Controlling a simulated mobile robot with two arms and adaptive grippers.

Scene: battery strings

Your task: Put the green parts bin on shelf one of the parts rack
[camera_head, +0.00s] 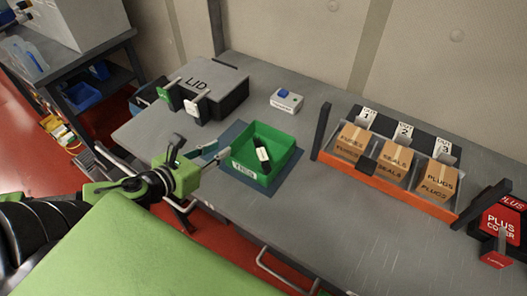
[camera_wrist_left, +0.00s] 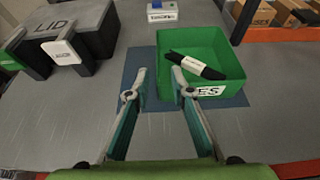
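The green parts bin (camera_head: 242,169) stands upright on a blue-grey mat (camera_head: 223,137) on the grey bench. It holds a black item (camera_head: 263,157) with a white tag. In the left wrist view the bin (camera_wrist_left: 190,45) is just ahead, and one finger covers part of its white front label. My left gripper (camera_head: 216,151) is open and empty beside the bin's left side. In the left wrist view its fingertips (camera_wrist_left: 159,72) are apart, one left of the bin's left wall and one overlapping the bin. I cannot tell if they touch it. My right gripper is out of view.
An orange-fronted rack (camera_head: 375,178) with boxes marked FUSES, SEALS and PLUGS stands right of the bin. A black LID box (camera_head: 214,76) and a small blue-topped block (camera_head: 286,100) stand behind. A dark shelf unit (camera_head: 110,85) is upper left, a red PLUS cover (camera_head: 500,222) far right.

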